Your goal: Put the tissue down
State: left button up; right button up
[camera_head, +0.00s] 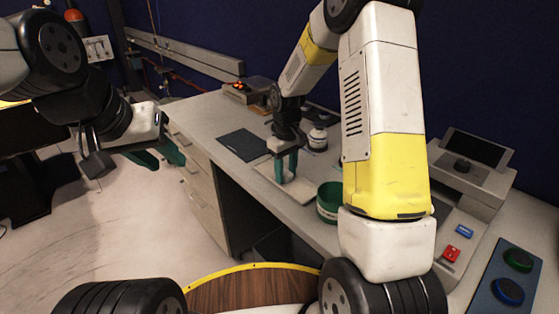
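My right gripper (286,171) points down over a pale flat tray (299,194) on the workbench, its teal fingertips low and close to the tray. A small whitish patch shows by the fingertips. I cannot tell whether it is the tissue or the tray surface, so I cannot make out the tissue for certain. I also cannot tell whether these fingers are shut on anything. My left gripper (159,159) is out to the left, off the bench, with its teal fingers apart and nothing seen between them.
On the light workbench (205,115) are a dark mat (241,145), a white jar (318,138) and a green bowl (329,204) right of the gripper. A grey device (470,177) and red (450,253) and blue (465,231) items stand right. Drawers (201,197) face the floor.

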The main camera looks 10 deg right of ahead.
aim_at(286, 173)
jog(key=shift+r, duration=0.15)
notch_tip(286, 173, up, 12)
jog(key=s+d+r+m+t+y, duration=0.1)
jog(key=s+d+r+m+t, duration=0.15)
jog(key=s+r, duration=0.7)
jog(key=s+r+m+t+y, duration=0.1)
jog(key=s+m+t, duration=0.2)
jog(key=s, duration=1.1)
jog(key=shift+s+r+m+t, duration=0.2)
jog(key=shift+r+m+t, duration=0.15)
jog(key=shift+o, duration=0.4)
jog(key=shift+w+d, duration=0.1)
